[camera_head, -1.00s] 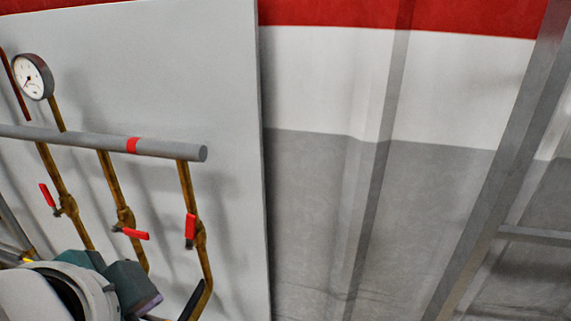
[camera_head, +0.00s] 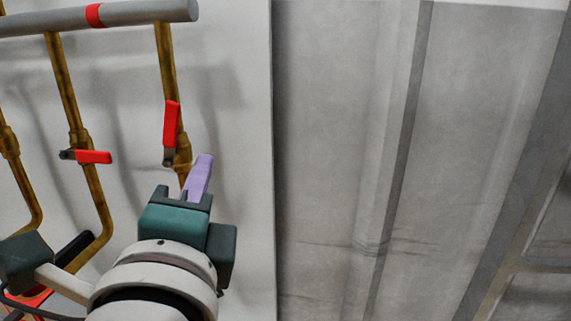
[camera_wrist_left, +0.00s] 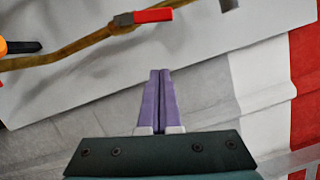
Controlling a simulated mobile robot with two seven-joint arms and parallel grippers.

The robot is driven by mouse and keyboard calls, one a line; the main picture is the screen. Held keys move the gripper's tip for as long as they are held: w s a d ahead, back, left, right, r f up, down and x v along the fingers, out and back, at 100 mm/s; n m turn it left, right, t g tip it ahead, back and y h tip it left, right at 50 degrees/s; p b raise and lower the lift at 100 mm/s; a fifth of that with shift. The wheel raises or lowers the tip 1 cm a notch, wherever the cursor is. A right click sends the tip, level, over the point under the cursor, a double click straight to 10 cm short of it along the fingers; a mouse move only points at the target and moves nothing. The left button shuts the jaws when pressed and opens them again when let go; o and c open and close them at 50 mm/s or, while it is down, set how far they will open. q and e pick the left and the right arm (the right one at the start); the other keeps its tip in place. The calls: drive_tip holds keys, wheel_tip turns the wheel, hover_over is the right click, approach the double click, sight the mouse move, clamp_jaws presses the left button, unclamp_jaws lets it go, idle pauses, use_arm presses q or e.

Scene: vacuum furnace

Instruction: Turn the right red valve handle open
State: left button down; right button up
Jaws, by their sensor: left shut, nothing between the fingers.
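The right red valve handle (camera_head: 171,123) points up along the rightmost brass pipe (camera_head: 166,65), roughly in line with it. My left gripper (camera_head: 203,160) is just below and right of that handle in the head view, fingers together and empty. A gap shows between the fingertips and the handle. In the left wrist view, the shut purple fingers (camera_wrist_left: 160,75) point toward the red handle (camera_wrist_left: 153,15) at the top, apart from it. The lower part of the rightmost pipe is hidden behind my gripper.
The middle red handle (camera_head: 93,157) sticks out sideways across its pipe (camera_head: 62,80). A grey horizontal pipe (camera_head: 140,14) with a red band runs above. A black lever-like piece (camera_head: 75,248) is at lower left. Right of the white panel is a bare grey wall (camera_head: 330,150).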

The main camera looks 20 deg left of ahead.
sight(174, 120)
use_arm(q)
drive_tip(key=shift+w+a+r+p, duration=0.3)
drive_tip(key=shift+w+a+p, duration=0.3)
drive_tip(key=shift+w+a, duration=0.6)
drive_tip(key=shift+w+a+r+p, duration=0.25)
drive_tip(key=shift+w+a+p, duration=0.35)
drive_tip(key=shift+w+a, duration=0.65)
drive_tip(key=shift+w+a+r+p, duration=0.3)
drive_tip(key=shift+w+a+p, duration=0.45)
drive_tip(key=shift+a, duration=0.7)
drive_tip(key=shift+w, duration=0.15)
drive_tip(key=shift+s+a+r+n+g, duration=0.1)
drive_tip(key=shift+a+r+n+g, duration=0.25)
drive_tip(key=shift+n, duration=0.5)
drive_tip(key=shift+s+a+r+n+g, duration=0.1)
drive_tip(key=shift+a+r+n, duration=0.1)
drive_tip(key=shift+a+n, duration=0.5)
drive_tip(key=shift+d, duration=0.2)
